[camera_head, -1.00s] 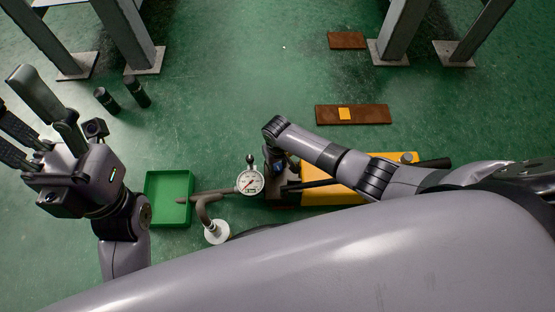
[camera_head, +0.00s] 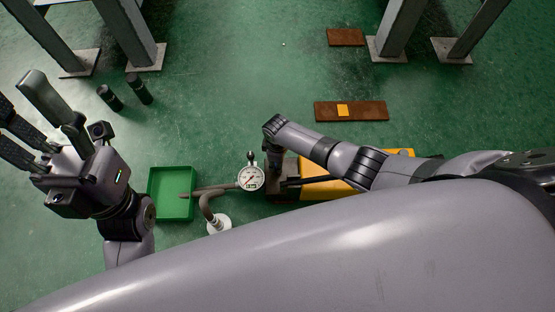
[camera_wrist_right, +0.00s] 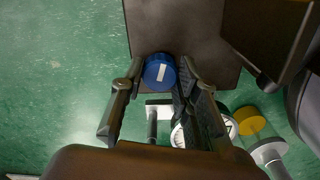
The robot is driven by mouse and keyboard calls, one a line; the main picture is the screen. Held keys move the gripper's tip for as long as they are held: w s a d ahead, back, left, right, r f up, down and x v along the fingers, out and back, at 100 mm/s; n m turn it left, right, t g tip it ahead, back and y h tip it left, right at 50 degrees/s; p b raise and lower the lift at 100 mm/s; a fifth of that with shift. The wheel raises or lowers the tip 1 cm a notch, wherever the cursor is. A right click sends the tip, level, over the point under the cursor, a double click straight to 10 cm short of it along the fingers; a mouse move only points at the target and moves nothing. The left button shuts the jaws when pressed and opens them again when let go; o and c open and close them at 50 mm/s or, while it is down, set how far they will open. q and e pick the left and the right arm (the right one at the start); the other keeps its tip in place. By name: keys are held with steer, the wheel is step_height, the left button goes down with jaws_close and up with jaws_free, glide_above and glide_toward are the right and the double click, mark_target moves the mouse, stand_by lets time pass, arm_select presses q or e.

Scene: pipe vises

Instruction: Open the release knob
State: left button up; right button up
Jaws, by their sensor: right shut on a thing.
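The release knob (camera_wrist_right: 160,72) is a blue round cap with a white bar mark, on the dark block (camera_wrist_right: 185,28) of the pump. In the right wrist view, the fingers of my right gripper (camera_wrist_right: 158,88) are on both sides of it and closed on it. The white bar stands tilted. In the head view, my right wrist reaches down over the pump's dark end, hiding the knob and most of the fingers. The pump's yellow body (camera_head: 322,188) lies partly under my right arm. My left gripper (camera_head: 20,100) is open and empty at the far left.
A green tray (camera_head: 172,211) is farther left. Two black cylinders (camera_head: 110,98) stand behind it. A brown plate (camera_head: 367,111) lies behind the pump. Green floor between is free.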

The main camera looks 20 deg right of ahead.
steer(key=shift+n, duration=0.8)
steer(key=o, duration=1.2)
steer(key=shift+c, duration=0.2)
steer(key=shift+r, duration=0.1)
step_height(320, 180, up, 12)
stand_by(0.3)
